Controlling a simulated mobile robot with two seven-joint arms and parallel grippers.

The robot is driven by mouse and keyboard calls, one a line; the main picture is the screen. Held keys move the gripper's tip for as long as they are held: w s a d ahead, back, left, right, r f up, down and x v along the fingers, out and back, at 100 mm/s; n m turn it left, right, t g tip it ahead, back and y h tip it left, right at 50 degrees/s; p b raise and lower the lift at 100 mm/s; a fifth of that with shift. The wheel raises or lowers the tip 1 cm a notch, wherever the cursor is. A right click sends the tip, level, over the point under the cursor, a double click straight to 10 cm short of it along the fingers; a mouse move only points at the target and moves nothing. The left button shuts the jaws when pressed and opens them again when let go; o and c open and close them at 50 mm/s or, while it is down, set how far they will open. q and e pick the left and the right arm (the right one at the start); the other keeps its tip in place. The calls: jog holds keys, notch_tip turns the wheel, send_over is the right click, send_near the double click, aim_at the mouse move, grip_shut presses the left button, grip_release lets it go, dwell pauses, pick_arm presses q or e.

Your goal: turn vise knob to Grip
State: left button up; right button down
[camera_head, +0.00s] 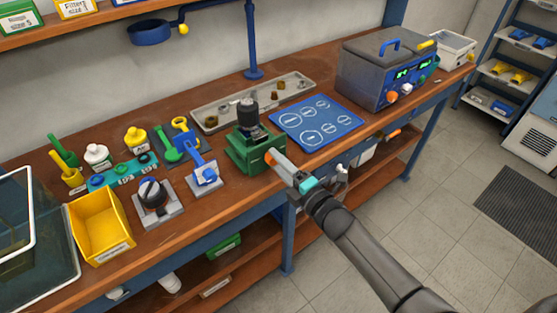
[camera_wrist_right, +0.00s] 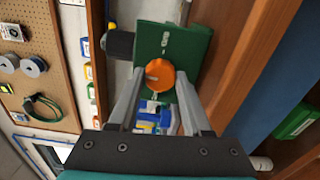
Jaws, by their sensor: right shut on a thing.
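The green vise (camera_head: 250,153) stands at the bench's front edge with a dark cylindrical part (camera_head: 247,112) upright at its top. Its orange knob (camera_head: 270,157) faces the front. In the right wrist view the knob (camera_wrist_right: 160,75) sits on the green vise face (camera_wrist_right: 180,42), with a pale mark on it. My right gripper (camera_head: 278,163) reaches in from the front right and is shut on the knob, one finger on each side. The markings around the knob are too small to read. My left gripper is out of view.
A blue mat with white circles (camera_head: 317,121) lies right of the vise. A grey tray (camera_head: 222,121) is behind it. A blue valve stand (camera_head: 204,180) and a black-domed device (camera_head: 154,197) stand to its left. A blue-grey machine (camera_head: 370,75) stands farther right.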

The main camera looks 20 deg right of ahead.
jog(key=m+p, duration=0.1)
jog(key=m, duration=0.2)
jog(key=shift+m, duration=0.4)
jog(key=m+p, duration=0.1)
jog(key=m, duration=0.3)
jog(key=m+p, duration=0.1)
jog(key=m, duration=0.3)
jog(key=shift+m, duration=2.3)
jog(key=shift+c, duration=1.7)
grip_release()
jog(key=shift+s, duration=0.15)
